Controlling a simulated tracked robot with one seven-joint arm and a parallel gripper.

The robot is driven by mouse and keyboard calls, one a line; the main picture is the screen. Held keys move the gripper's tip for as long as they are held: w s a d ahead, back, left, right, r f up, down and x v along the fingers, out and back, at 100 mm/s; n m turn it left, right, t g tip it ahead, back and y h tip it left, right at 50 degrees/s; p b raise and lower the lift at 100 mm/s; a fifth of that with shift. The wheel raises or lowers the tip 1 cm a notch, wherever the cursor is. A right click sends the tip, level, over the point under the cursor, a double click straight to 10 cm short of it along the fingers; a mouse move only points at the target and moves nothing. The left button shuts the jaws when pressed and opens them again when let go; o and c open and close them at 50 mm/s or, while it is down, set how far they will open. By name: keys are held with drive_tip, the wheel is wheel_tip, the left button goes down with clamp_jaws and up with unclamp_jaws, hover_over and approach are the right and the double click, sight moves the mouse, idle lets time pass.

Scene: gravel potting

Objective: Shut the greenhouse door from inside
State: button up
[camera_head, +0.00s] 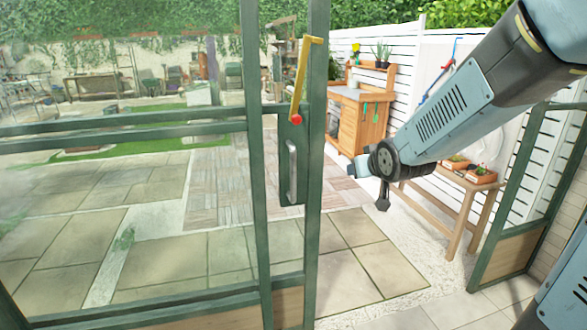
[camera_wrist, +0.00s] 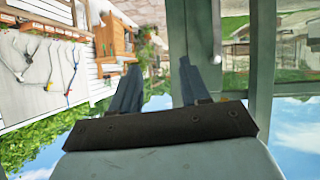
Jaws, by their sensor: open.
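The green-framed glass greenhouse door (camera_head: 314,180) stands ajar, with a wide gap between its free edge and the green post at right. A grey bar handle (camera_head: 292,170) is upright on its dark lock plate. Above it is a yellow lever (camera_head: 300,80) with a red knob (camera_head: 296,119). My gripper (camera_head: 356,168) is in the gap, right of the door edge and apart from the handle. In the wrist view my gripper (camera_wrist: 158,66) is open and empty. The door frame (camera_wrist: 184,50) and the handle (camera_wrist: 215,35) show at its right there.
The green door post (camera_head: 510,190) with a wood panel bounds the gap at right. Beyond it are a wooden table (camera_head: 462,190) with potted plants and a potting bench (camera_head: 360,115) by a white fence. Paving (camera_head: 375,255) in the gap is clear. The wrist view is upside down.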

drive_tip(key=w+a+f+n+t+y, duration=0.1)
drive_tip(key=w+a+f+t+y, duration=0.1)
drive_tip(key=w+a+f, duration=0.25)
drive_tip(key=n+t+y, duration=0.2)
drive_tip(key=y, duration=0.2)
approach(295, 168)
drive_tip(key=x, duration=1.1)
drive_tip(key=shift+a, duration=0.1)
drive_tip(key=shift+c, duration=0.2)
clamp_jaws()
